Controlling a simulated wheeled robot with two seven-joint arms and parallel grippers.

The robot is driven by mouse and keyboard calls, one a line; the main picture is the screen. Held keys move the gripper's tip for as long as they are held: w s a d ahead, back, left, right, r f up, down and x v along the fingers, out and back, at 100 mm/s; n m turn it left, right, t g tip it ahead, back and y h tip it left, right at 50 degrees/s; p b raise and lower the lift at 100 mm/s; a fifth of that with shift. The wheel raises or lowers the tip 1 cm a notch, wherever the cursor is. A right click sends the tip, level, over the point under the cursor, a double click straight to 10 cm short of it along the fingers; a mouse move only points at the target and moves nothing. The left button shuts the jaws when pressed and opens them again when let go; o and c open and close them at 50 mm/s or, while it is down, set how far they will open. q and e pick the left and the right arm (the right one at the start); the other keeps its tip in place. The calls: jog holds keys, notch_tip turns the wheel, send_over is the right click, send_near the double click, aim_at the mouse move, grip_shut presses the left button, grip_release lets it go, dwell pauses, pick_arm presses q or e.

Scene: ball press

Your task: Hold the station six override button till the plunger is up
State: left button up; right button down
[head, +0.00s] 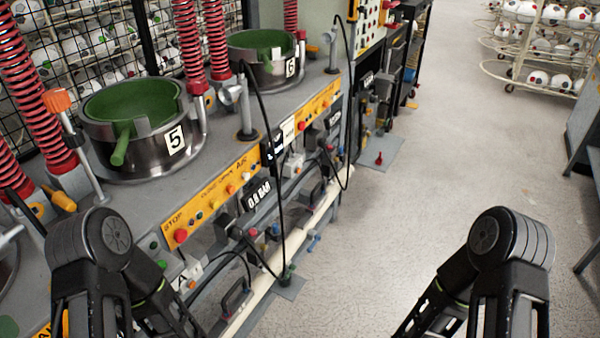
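The nearer ball press (137,135) at the left is a metal drum with a green inside and a white label reading 5. A farther press (265,68) is similar; its small label (291,67) looks like a 5 or 6, too small to be sure. A yellow button strip (318,105) runs along the bench front below the farther press, with red and other small buttons. I cannot tell which is the override button, nor which part is the plunger. Bent black links of my two arms show at the bottom left and bottom right; neither gripper's fingers are in view.
Black cables hang along the bench front. Red spring hoses (188,45) rise over it. The floor (430,150) at right is clear; ball racks (540,45) stand behind.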

pick_arm(q)
grip_shut()
dwell(1.4)
